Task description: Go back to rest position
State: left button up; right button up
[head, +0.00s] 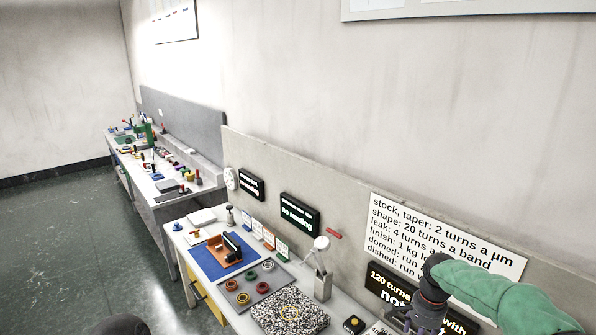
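My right arm, in a green sleeve, comes in from the right edge. Its dark wrist bends down, and my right gripper (424,318) hangs at the bottom edge over the near end of the bench (238,318), in front of a black sign. Its fingertips are cut off or unclear, so I cannot tell whether it is open or holds anything. A dark rounded part at the bottom left may belong to my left arm. My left gripper is not in view.
The bench holds a blue mat (207,262), a grey tray (262,284) with several coloured rings, a speckled plate (290,312) and a black box with a yellow button (354,324). A panel with displays stands behind. Open floor (70,250) lies left.

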jog(key=s+a+f+n+y, duration=0.1)
jog(key=s+a+f+n, duration=0.3)
jog(key=f, duration=0.7)
jog(key=s+a+f+n+y, duration=0.1)
jog(key=s+a+f+y, duration=0.1)
jog(key=a+f, duration=0.65)
jog(key=s+a+f+n, duration=0.2)
jog(key=s+a+f, duration=0.2)
jog(key=s+f, duration=0.45)
jog(key=s+a+f+n, duration=0.25)
jog(key=s+f, duration=0.25)
jog(key=s, duration=0.7)
pick_arm(q)
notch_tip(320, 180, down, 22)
jog(key=b, duration=2.2)
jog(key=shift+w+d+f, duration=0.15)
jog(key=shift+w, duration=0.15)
pick_arm(e)
jog(key=w+d+x, duration=0.1)
jog(key=x, duration=0.8)
jog(key=w+d+f+x, duration=0.1)
jog(key=d+x, duration=0.1)
jog(key=x, duration=0.8)
jog(key=shift+w+f+y, duration=0.15)
jog(key=shift+w+y, duration=0.1)
jog(key=shift+y, duration=0.15)
jog(key=shift+a, duration=0.1)
